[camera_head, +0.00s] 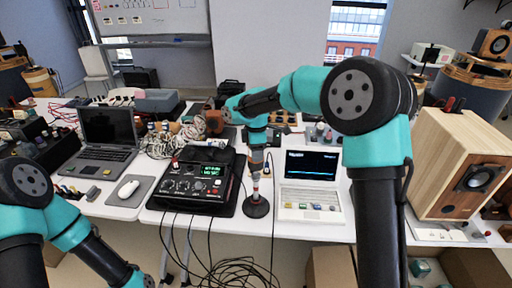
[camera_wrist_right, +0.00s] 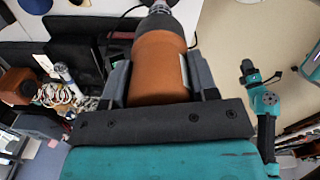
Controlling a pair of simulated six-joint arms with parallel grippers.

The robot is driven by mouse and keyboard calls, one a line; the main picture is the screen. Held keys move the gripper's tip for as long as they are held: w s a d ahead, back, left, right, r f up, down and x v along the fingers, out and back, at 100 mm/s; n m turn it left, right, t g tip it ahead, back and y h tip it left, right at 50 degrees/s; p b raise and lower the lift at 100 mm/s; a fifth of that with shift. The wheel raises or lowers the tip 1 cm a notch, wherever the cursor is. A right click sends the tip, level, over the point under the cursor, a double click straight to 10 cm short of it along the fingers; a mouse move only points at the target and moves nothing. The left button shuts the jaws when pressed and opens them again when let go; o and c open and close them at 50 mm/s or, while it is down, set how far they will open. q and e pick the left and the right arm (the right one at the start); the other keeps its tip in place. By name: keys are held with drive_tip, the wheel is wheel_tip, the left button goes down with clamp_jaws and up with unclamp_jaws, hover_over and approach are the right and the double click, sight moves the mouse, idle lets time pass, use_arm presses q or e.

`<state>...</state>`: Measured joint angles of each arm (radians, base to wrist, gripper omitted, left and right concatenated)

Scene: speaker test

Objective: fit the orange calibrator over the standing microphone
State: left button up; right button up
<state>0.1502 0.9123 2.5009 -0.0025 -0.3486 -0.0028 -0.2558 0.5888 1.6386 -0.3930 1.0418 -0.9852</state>
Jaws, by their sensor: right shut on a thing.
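My right gripper (camera_head: 257,146) points down over the table and is shut on the orange calibrator (camera_head: 257,157). In the right wrist view the calibrator (camera_wrist_right: 157,68) is a thick orange cylinder between the two dark fingers (camera_wrist_right: 158,85), with a dark grey narrow end. The microphone (camera_head: 255,185) stands upright on a round black base, right below the calibrator. A pale tip (camera_wrist_right: 160,4) shows at the calibrator's end; I cannot tell whether they touch or overlap. My left arm is low at the left; its gripper (camera_wrist_right: 250,72) shows small in the right wrist view, its opening unclear.
A black meter box (camera_head: 200,180) stands left of the microphone base, and a white laptop-like device (camera_head: 310,190) stands close on its right. Cables hang off the table front. A wooden speaker (camera_head: 460,165) is at the right. A grey laptop (camera_head: 105,140) and mouse (camera_head: 129,188) are at left.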

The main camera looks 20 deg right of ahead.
sight(256, 165)
drive_tip(key=shift+f, duration=2.8)
drive_tip(key=shift+f, duration=0.6)
drive_tip(key=o, duration=1.2)
drive_tip(key=shift+c, duration=0.2)
drive_tip(key=shift+r, duration=0.15)
wheel_tip(256, 165, up, 17)
drive_tip(key=shift+r, duration=0.1)
